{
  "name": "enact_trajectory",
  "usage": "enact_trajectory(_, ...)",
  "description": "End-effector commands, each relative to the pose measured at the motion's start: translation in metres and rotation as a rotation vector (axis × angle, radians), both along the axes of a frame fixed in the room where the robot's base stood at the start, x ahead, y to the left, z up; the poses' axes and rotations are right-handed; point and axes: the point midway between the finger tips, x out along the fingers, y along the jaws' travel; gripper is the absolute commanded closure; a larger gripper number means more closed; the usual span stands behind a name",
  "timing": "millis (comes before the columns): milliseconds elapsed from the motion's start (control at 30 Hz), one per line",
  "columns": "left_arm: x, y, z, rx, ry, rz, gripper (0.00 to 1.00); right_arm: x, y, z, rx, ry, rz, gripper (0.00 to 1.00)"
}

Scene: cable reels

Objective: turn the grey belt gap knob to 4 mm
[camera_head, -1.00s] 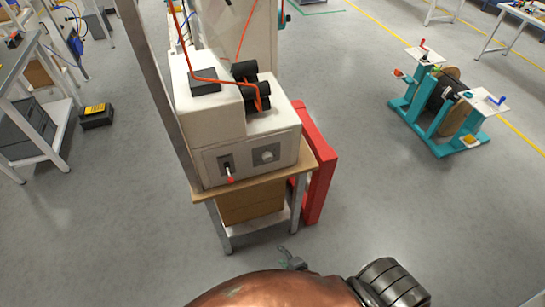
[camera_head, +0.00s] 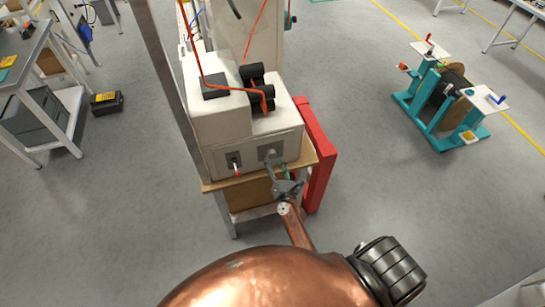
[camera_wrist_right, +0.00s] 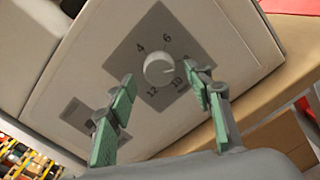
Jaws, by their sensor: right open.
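The grey belt gap knob (camera_wrist_right: 158,69) sits on a dark grey dial plate on the front of the cream machine (camera_wrist_right: 205,25), which also shows in the head view (camera_head: 215,125). The numbers 4, 6, 10 and 12 are readable around the knob; its exact setting is too small to tell. My right gripper (camera_wrist_right: 162,80) is open, its green-padded fingers on either side of the knob in the picture and apart from it. My left gripper is not in view.
A teal reel stand (camera_head: 440,110) is farther right. The floor between is clear.

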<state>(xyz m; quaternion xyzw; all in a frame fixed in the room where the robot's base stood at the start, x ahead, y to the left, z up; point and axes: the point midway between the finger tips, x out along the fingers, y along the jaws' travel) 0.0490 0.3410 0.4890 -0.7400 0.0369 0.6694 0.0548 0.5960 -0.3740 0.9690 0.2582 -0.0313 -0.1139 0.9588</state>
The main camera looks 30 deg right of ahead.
Motion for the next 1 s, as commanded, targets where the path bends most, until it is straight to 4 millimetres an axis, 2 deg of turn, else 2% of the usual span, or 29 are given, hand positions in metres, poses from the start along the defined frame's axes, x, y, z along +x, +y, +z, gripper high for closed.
enact_trajectory(100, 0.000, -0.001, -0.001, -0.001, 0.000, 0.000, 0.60, 0.017, -0.003, 0.000, -0.001, 0.001, 0.001, 0.53)
enact_trajectory(233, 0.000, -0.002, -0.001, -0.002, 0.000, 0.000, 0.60, 0.027, -0.006, -0.001, -0.002, 0.001, 0.000, 0.53)
enact_trajectory(567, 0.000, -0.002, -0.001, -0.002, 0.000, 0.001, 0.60, 0.030, -0.007, 0.000, -0.002, 0.002, 0.001, 0.53)
enact_trajectory(1000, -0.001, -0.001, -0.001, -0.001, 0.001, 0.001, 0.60, 0.030, -0.007, -0.001, -0.003, 0.002, 0.001, 0.83)
